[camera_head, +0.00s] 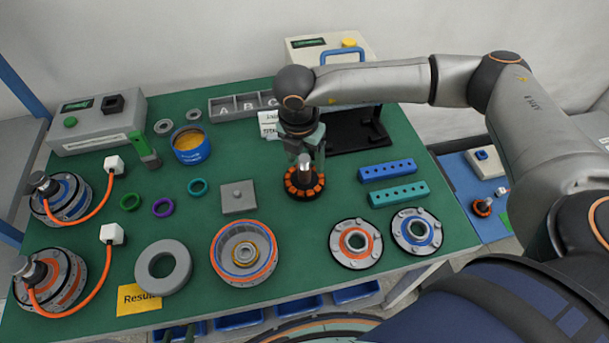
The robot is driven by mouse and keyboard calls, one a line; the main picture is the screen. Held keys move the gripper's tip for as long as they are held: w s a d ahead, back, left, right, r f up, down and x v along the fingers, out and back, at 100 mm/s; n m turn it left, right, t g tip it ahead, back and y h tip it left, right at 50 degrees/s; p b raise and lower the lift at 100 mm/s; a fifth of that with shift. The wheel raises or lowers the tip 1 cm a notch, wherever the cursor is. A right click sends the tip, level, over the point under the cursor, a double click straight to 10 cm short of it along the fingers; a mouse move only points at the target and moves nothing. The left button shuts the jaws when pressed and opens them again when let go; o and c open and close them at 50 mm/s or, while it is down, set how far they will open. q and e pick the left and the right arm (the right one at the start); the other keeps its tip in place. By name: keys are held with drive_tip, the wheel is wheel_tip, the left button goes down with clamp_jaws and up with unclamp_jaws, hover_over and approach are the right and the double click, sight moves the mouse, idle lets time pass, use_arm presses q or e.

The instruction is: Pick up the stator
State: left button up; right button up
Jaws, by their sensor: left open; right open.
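The stator (291,187), a dark ring with orange coils around it, sits on the green mat right of the table's middle. A light grey metal piece stands up at its centre. My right gripper (304,160) points down directly above the stator, its fingers open at the central piece. I cannot tell whether the fingers touch it. The gripper partly hides the stator's far side.
A grey square plate (238,197) lies left of the stator. Blue (387,170) and teal (398,194) drilled bars lie to its right. Two round covers (356,243) and an open round housing (243,252) are nearer. A labelled tray (243,106) is behind.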

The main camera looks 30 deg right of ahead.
drive_tip(key=f, duration=0.3)
drive_tip(key=shift+w+d+f, duration=0.15)
drive_tip(key=shift+d, duration=0.05)
drive_tip(key=shift+c, duration=0.2)
clamp_jaws()
idle(0.4)
